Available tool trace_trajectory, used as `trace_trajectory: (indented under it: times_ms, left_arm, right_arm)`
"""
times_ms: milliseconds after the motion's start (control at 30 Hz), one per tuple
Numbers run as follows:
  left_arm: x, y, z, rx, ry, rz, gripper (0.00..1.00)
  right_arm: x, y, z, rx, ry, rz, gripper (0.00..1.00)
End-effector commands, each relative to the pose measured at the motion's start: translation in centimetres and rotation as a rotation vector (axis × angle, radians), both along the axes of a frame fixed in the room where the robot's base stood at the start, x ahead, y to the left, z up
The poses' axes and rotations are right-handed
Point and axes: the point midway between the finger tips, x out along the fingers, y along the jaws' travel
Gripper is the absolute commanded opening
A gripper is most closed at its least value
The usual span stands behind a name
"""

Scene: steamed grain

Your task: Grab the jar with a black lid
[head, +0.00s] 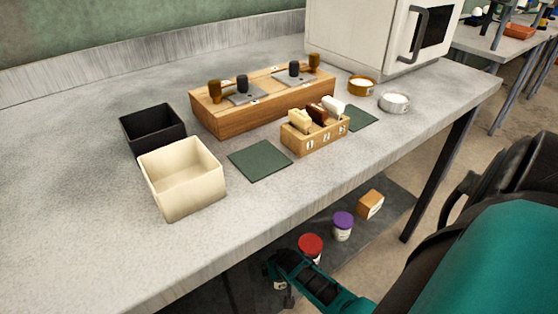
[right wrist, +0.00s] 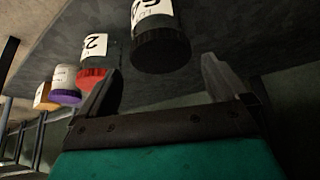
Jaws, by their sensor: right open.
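The jar with a black lid (right wrist: 160,40) is in the right wrist view, with a white label and its lid toward the bottom of the picture. My right gripper (right wrist: 162,66) is open, one finger on each side of the lid's line and a gap to each finger. Nothing is held. In the head view my right gripper (head: 281,284) is low beside the lower shelf, near the red-lidded jar. I cannot make out the black-lidded jar there; my gripper or the table may hide it. My left gripper is not in view.
The tabletop edge overhangs this shelf. A table leg (head: 440,175) stands to the right. Bins and wooden holders sit on top.

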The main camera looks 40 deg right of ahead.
Motion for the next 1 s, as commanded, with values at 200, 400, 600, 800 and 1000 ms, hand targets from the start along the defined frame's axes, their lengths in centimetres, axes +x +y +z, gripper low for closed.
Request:
trace_trajectory:
  times_ms: [200,400,600,800,1000]
  left_arm:
    - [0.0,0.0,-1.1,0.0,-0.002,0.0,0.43]
    - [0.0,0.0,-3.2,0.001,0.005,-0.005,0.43]
    - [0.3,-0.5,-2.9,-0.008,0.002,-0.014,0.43]
    - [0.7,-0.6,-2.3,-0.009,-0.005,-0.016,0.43]
    - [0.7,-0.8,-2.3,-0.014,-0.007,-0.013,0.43]
  right_arm:
    - [0.6,-0.3,-1.4,0.0,0.0,0.0,1.0]
    - [1.8,-0.9,-4.0,0.0,-0.001,0.0,1.0]
    - [2.5,-1.3,-5.1,0.0,-0.001,0.0,1.0]
    - [2.6,-1.3,-5.0,0.001,0.0,0.0,1.0]
    - [2.5,-1.3,-5.0,0.0,0.0,0.0,0.87]
